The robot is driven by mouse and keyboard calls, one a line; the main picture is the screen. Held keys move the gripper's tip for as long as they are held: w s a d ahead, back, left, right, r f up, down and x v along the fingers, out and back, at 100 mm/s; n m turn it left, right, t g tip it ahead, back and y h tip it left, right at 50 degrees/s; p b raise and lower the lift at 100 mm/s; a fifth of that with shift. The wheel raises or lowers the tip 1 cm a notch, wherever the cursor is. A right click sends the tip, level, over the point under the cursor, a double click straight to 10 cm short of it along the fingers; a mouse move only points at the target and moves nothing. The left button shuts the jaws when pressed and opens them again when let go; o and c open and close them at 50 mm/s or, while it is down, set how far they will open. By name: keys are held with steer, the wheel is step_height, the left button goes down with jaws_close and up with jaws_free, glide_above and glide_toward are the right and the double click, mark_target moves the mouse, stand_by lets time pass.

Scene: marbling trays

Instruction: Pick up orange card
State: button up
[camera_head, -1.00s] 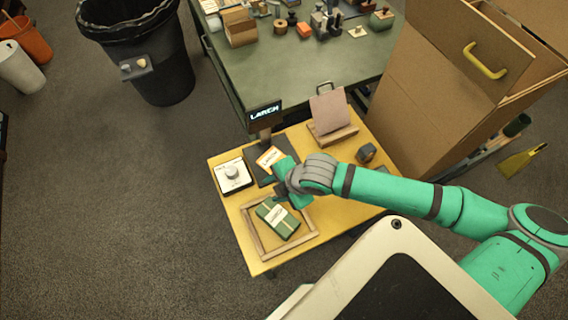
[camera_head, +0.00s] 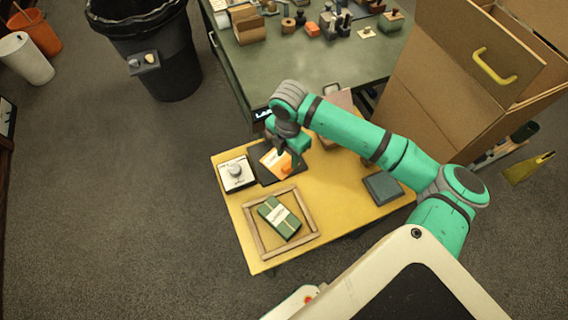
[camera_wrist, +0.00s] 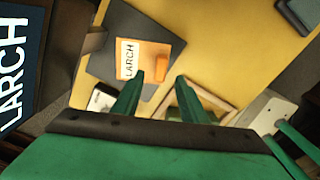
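The orange card (camera_head: 273,162) lies on a dark flat mat (camera_head: 258,175) on the yellow table. In the wrist view the orange card (camera_wrist: 130,75) shows a white label reading LARCH. A small orange raised block or tab (camera_wrist: 162,69) stands at the card's right side. My gripper (camera_wrist: 157,82) is open, its two green fingers apart with nothing visible between them. In the head view my gripper (camera_head: 292,160) hangs over the card's right part and partly hides it.
A white box with a knob (camera_head: 237,174) sits left of the mat. A wooden frame (camera_head: 252,232) around a green packet (camera_head: 272,208) lies in front. A dark slab (camera_head: 382,188) is at right.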

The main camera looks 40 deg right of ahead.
mark_target(288, 165)
steer(key=shift+s+d+f, duration=0.1)
steer(key=shift+d+f, duration=0.05)
steer(key=shift+f, duration=2.65)
jaws_close()
